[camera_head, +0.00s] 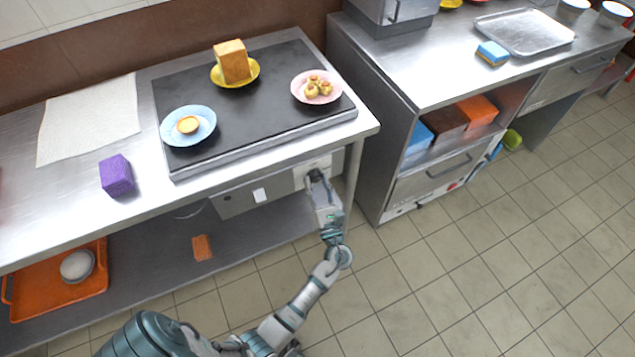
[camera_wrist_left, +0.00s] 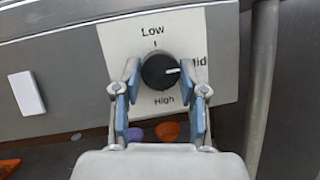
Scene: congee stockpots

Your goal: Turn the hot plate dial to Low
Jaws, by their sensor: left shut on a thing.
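The hot plate dial (camera_wrist_left: 158,71) is a round black knob on a pale label panel (camera_wrist_left: 214,35) marked Low at the top, Mid at the right and High at the bottom. Its white pointer line points right, towards Mid. My left gripper (camera_wrist_left: 163,84) has one blue-padded finger on each side of the dial and is shut on it. In the head view my left gripper (camera_head: 316,180) reaches the panel under the counter's right end and hides most of the dial. The black hot plate (camera_head: 250,105) lies on the counter above. My right gripper is not in view.
On the hot plate stand a blue plate (camera_head: 170,137), a yellow plate (camera_head: 249,80) and a pink plate (camera_head: 333,92), all with food. A table leg (camera_wrist_left: 262,90) stands close right of the dial. A white switch (camera_wrist_left: 27,92) is to its left.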

